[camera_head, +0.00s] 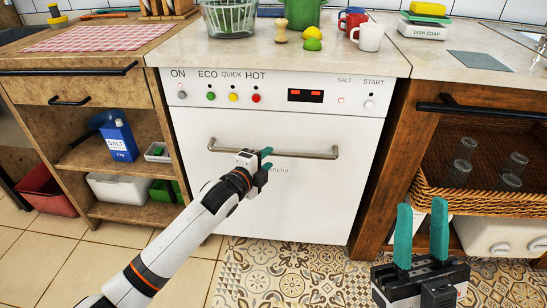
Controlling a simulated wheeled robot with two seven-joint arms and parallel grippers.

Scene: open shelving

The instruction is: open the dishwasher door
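The white dishwasher door (300,195) is upright and flush with the front, so it looks closed. Its metal bar handle (308,154) runs across the upper part of the door. My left gripper (266,159) is at the middle of the handle, with its teal fingertips overlapping the bar in the camera_head view. The arm and gripper body hide part of the contact, so I cannot tell whether the fingers grip the bar. My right gripper (421,232) is open and empty at the lower right, its fingers apart, away from the door.
The control panel (270,92) sits above the door. The countertop (190,52) holds a dish rack (231,18), mugs (369,37) and a green pot (296,12). A wicker basket with glasses (482,178) is at right; open shelves with a salt box (118,139) are at left. Tiled floor lies in front.

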